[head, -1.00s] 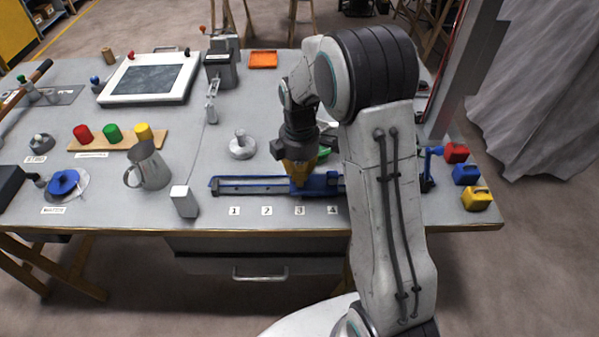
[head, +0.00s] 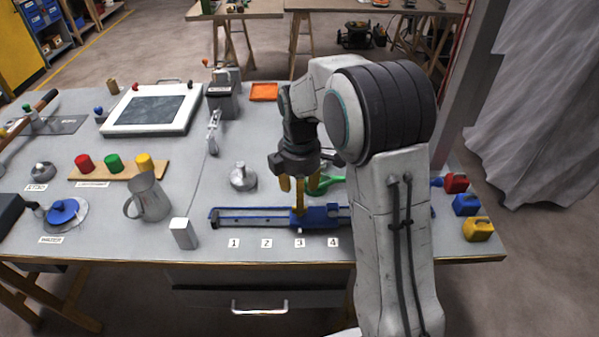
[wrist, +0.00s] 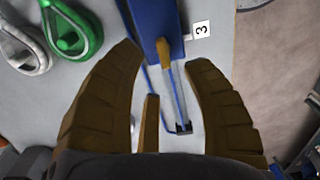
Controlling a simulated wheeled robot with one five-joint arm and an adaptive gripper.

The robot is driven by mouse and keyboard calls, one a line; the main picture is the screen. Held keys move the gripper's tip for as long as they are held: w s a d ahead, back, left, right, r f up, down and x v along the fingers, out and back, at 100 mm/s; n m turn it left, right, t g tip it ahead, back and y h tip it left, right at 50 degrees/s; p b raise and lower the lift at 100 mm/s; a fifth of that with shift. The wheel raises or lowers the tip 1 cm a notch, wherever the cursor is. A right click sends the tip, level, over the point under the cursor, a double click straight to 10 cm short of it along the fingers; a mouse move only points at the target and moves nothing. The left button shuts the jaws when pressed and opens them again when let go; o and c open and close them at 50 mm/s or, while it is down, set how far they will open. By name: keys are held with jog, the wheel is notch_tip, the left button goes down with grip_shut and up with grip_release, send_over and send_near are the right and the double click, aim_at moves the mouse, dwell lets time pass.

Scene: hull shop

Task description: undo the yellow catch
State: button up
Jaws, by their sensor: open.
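My gripper (head: 299,186) is open, pointing down above a blue slide rail (head: 240,216) near the table's front edge. A blue carriage (head: 322,214) sits on the rail near labels 3 and 4. In the wrist view an amber-yellow upright peg (wrist: 164,50) stands at the carriage end, between the spread fingers (wrist: 166,58) and apart from them. A yellow box-like piece (head: 478,230) is at the table's right front edge, beyond my arm. I cannot tell which yellow part is the catch.
A blue box (head: 466,205) and red box (head: 456,183) stand behind the yellow one. A green loop (wrist: 75,30) lies behind the rail. A grey round piece (head: 242,178), a metal jug (head: 150,198) and a white block (head: 183,233) stand to the left.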

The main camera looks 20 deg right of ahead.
notch_tip(320, 180, up, 7)
jog(key=shift+f, duration=0.15)
dwell(0.7)
jog(key=s+f+m, duration=0.5)
jog(key=s+m, duration=0.2)
jog(key=m, duration=0.6)
jog(key=s+r+t+p, duration=0.1)
jog(key=s+r+p, duration=0.1)
jog(key=s+r, duration=0.3)
jog(key=s+r+m+t+p, duration=0.1)
jog(key=s+r+t+p, duration=0.1)
jog(key=s+r, duration=0.4)
jog(key=shift+s+m, duration=0.3)
jog(key=shift+s, duration=1.9)
